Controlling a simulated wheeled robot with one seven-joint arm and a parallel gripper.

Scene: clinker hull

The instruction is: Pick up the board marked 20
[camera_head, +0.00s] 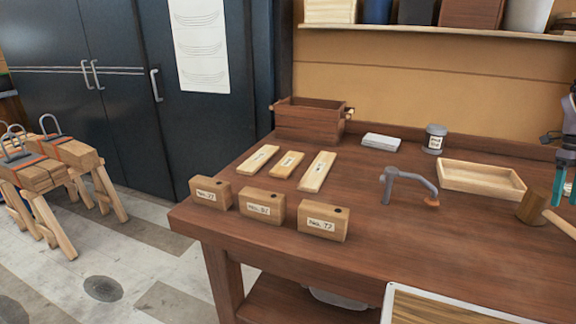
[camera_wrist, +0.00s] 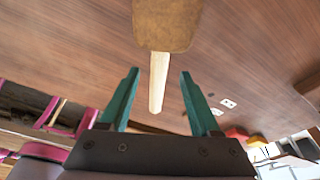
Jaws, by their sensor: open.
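Three pale boards lie flat in a row on the workbench in the head view: a left board (camera_head: 258,160), a short middle board (camera_head: 287,164) and a right board (camera_head: 317,171). Each has a small label, too small to read, so I cannot tell which is marked 20. My gripper (camera_head: 565,196) is at the right edge of the head view, far to the right of the boards. In the wrist view my gripper (camera_wrist: 159,74) has its teal fingers apart, with nothing held between them. No board shows in the wrist view.
Three labelled wooden blocks (camera_head: 264,207) stand in front of the boards; a wooden box (camera_head: 309,119) is behind. A grey clamp-like tool (camera_head: 410,183), tray (camera_head: 480,190), tin (camera_head: 435,138) and mallet (camera_head: 533,207) are to the right. The mallet (camera_wrist: 167,25) also shows in the wrist view.

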